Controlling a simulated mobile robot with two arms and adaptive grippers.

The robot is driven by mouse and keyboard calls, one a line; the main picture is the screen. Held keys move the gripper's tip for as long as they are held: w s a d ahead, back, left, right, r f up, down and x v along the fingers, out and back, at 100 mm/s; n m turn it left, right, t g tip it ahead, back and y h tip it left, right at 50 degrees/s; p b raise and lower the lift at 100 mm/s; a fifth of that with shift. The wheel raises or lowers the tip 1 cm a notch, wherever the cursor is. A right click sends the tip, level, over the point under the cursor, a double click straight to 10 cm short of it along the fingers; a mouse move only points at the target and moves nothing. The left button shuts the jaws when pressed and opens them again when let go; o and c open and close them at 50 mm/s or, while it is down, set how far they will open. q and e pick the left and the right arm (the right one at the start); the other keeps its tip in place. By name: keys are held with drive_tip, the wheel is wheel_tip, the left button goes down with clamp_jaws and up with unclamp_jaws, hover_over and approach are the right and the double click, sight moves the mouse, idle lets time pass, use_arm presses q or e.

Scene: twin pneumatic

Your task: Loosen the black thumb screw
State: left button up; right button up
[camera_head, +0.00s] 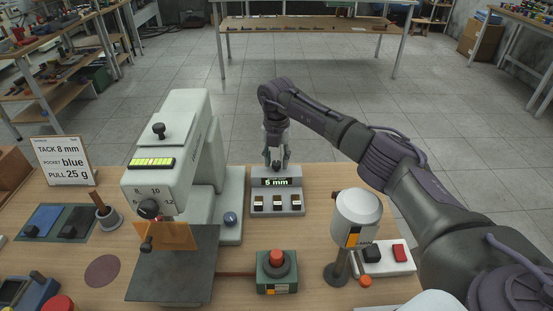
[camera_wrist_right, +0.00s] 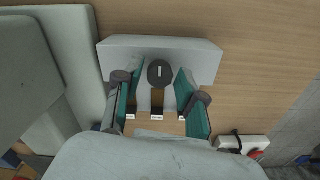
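My right gripper (camera_head: 277,164) points down at the grey unit (camera_head: 291,205) with a "5 mm" display. In the right wrist view its two teal-padded fingers (camera_wrist_right: 160,98) are apart. A round black knob with a white mark (camera_wrist_right: 160,72) sits on the unit between them, with a visible gap on each side. In the head view this knob is hidden by the gripper. Another black screw-like knob (camera_head: 158,131) stands on top of the pale machine head (camera_head: 178,150). I cannot tell which is the thumb screw. My left gripper is not in view.
The machine's dial (camera_head: 148,208) and metal plate (camera_head: 172,277) stand left of the unit. A green box with a red button (camera_head: 276,258), a white cylinder on a stand (camera_head: 357,215) and a white switch box (camera_head: 386,257) are nearer, to the right. A sign (camera_head: 64,161) stands far left.

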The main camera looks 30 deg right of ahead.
clamp_jaws()
drive_tip(key=shift+n, duration=0.4)
drive_tip(key=n, duration=0.2)
drive_tip(key=shift+n, duration=0.3)
drive_tip(key=n+b, duration=0.1)
drive_tip(key=n, duration=0.2)
drive_tip(key=shift+n, duration=0.4)
drive_tip(key=n, duration=0.6)
drive_tip(key=shift+b, duration=0.4)
drive_tip(key=shift+r+n, duration=0.1)
drive_tip(key=shift+n, duration=0.2)
